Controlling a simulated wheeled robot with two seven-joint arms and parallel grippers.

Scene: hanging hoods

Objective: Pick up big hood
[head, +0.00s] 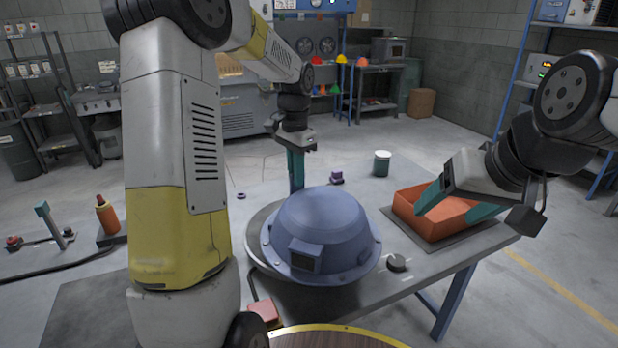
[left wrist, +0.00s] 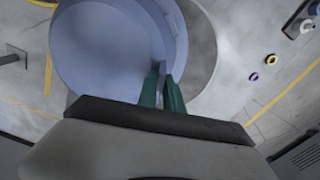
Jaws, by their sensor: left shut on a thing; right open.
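The big hood (head: 318,228) is a blue-grey dome with a flanged rim and a small box-like window on its near side. It is over a round grey plate (head: 257,245) on the table, set off toward the plate's right side; I cannot tell whether it touches the plate. My left gripper (head: 296,172) is at the hood's far rim, its teal fingers pointing down. In the left wrist view the fingers (left wrist: 162,92) are closed on the rim of the hood (left wrist: 105,50). My right gripper (head: 452,206) is open, its fingers spread at the orange bin.
The orange bin (head: 432,222) stands on a dark mat at the table's right. A dark green jar (head: 382,165), a purple part (head: 337,178) and a dark knob (head: 397,263) are on the table. An orange bottle (head: 107,215) stands at the left. Shelves line the back.

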